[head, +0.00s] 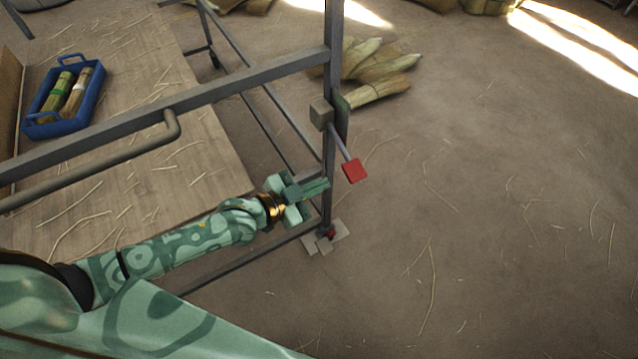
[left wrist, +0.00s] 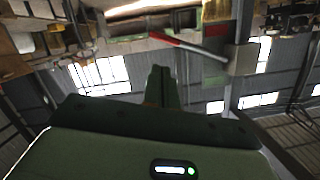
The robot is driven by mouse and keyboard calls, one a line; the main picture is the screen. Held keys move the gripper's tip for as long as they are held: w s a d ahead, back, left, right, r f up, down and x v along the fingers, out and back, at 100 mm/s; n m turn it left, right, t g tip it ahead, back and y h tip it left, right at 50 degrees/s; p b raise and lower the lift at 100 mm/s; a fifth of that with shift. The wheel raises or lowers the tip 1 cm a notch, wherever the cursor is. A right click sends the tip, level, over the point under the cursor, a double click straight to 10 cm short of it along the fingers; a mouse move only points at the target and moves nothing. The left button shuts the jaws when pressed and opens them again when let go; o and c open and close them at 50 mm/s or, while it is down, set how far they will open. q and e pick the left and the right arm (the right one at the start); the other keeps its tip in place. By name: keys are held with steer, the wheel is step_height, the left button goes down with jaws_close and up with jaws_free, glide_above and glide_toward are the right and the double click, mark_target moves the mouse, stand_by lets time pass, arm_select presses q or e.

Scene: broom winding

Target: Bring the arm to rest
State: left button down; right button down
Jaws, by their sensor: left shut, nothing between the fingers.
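My left arm (head: 175,240), patterned green, reaches from the lower left in the head view. Its left gripper (head: 322,187) is shut and empty beside the upright post of a grey metal frame. The left gripper's fingers (left wrist: 163,88) also show together in the left wrist view, with nothing between them. A lever with a red end (head: 354,171) sticks out from a block on the post, above and to the right of the gripper. In the left wrist view the red-ended lever (left wrist: 165,39) is beyond the fingertips, apart from them. My right gripper is in neither view.
The metal frame (head: 250,78) crosses the head view, with a bent bar below its rail. A blue tray (head: 42,130) with bundles of bristles stands on a straw-strewn wooden surface. More bundles (head: 375,72) lie on the floor behind the post. The floor at right is open.

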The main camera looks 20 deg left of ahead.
arm_select(q)
steer(key=shift+s+a, duration=0.1)
steer(key=shift+s, duration=0.1)
stand_by(0.5)
steer(key=s+a+f+n+g+y, duration=0.25)
steer(key=a+f, duration=0.25)
steer(key=f, duration=0.4)
steer(key=s+a+f+n+g+y, duration=0.1)
steer(key=s+a+f+y, duration=0.15)
steer(key=a+f, duration=0.45)
steer(key=s+a+f+n+g+y+p, duration=0.1)
steer(key=s+a+f+g+y, duration=0.2)
steer(key=s+f, duration=0.75)
steer(key=s+d+f+n+g, duration=0.15)
steer(key=s+f, duration=0.25)
steer(key=s, duration=0.6)
steer(key=s+a+f+g, duration=0.1)
steer(key=s+f+g, duration=0.25)
steer(key=s, duration=0.65)
steer(key=s+d, duration=0.3)
steer(key=s, duration=0.3)
steer(key=s+d+n+g+p, duration=0.1)
steer(key=s+d, duration=0.1)
steer(key=s, duration=0.5)
steer(key=shift+s+d+f, duration=0.15)
steer(key=shift+d+f, duration=0.2)
steer(key=shift+d, duration=0.05)
steer(key=shift+g, duration=0.25)
